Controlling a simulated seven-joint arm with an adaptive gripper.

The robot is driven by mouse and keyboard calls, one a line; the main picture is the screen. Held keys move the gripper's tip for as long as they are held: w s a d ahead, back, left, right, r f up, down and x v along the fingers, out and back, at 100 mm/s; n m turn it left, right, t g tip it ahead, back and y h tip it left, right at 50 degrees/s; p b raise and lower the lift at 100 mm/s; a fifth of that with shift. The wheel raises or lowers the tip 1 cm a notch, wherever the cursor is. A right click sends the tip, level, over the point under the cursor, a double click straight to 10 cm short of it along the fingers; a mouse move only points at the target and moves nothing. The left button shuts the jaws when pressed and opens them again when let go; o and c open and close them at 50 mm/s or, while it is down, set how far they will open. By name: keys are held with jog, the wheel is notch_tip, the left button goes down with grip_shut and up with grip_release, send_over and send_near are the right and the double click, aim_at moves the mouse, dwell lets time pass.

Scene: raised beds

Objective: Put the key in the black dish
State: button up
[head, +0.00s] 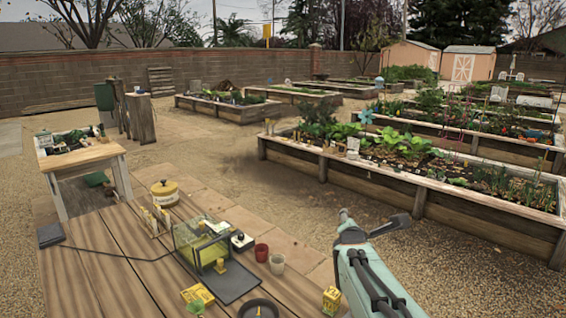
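A round black dish (245,309) sits on the wooden table at the bottom edge of the head view, partly cut off. A small yellowish mark or item shows inside it, too small to identify. I cannot pick out a key for certain. My teal and dark arm rises from the bottom right, and its dark end, which I take as my gripper (368,226), is right of and beyond the dish, apart from it. Nothing is visibly held there, and the finger opening is unclear.
A raised bed (390,190) lies beyond. The left tabletop is mostly clear.

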jog(key=s+d+r+m+g+y, duration=0.15)
jog(key=s+m, duration=0.35)
jog(key=s, duration=0.6)
jog(key=s+a+f+m+g, duration=0.2)
jog(key=s+f+m+g, duration=0.2)
jog(key=s, duration=0.6)
jog(key=s+a+f+m+g+y, duration=0.1)
jog(key=s+a+f+m+g, duration=0.2)
jog(key=s+m, duration=0.5)
jog(key=s+a+f+m+g+y, duration=0.1)
jog(key=s+f+m+g, duration=0.4)
jog(key=s, duration=0.7)
jog(key=shift+s+a+f+m+g, duration=0.25)
jog(key=shift+a+f+m+g, duration=0.1)
jog(key=shift+a+f+m, duration=0.25)
jog(key=shift+y, duration=0.25)
